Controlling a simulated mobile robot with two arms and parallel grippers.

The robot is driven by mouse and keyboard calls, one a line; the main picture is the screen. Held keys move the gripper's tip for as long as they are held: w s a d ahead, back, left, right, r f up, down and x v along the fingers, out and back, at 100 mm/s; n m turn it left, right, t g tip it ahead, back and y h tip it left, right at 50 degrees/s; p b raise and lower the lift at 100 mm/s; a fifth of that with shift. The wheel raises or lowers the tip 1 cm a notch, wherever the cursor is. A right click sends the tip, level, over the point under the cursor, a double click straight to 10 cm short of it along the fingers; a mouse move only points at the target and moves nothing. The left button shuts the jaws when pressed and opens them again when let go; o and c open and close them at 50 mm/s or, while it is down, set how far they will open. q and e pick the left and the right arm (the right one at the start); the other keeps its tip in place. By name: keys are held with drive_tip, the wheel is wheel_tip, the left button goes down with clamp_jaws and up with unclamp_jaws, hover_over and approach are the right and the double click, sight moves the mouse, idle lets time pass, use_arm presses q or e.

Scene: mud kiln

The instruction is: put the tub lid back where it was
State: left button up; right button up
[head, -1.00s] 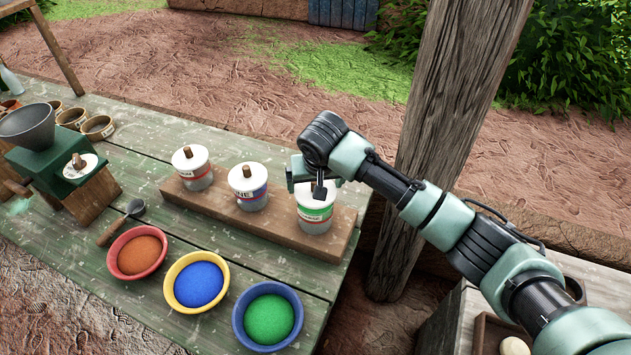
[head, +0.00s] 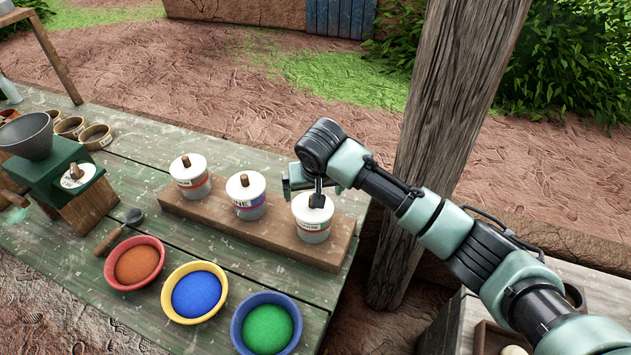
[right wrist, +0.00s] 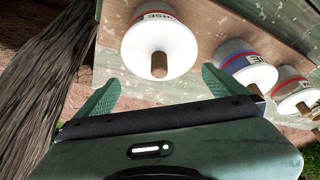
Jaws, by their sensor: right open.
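Three white tubs with white lids and wooden knobs stand in a row on a wooden board (head: 270,228). The right tub (head: 311,234) has a red-striped label, and its lid (head: 300,207) sits level on top. My right gripper (head: 317,198) is just above this lid and hides its knob in the head view. In the right wrist view the lid (right wrist: 182,45) and knob (right wrist: 159,66) show just beyond the gripper (right wrist: 158,85), whose fingers are spread apart with nothing between them. The middle lid (head: 245,186) and left lid (head: 187,168) are on their tubs. My left gripper is not in view.
Bowls of orange (head: 137,265), blue (head: 197,295) and green powder (head: 267,329) stand in front of the board. A scoop (head: 118,230) and a green grinder (head: 40,150) are at left. A thick wooden post (head: 440,130) stands behind my right arm.

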drive_tip(key=b+v, duration=0.1)
drive_tip(key=v, duration=1)
drive_tip(key=shift+r+b, duration=0.2)
drive_tip(key=shift+b, duration=0.2)
drive_tip(key=shift+s, duration=0.2)
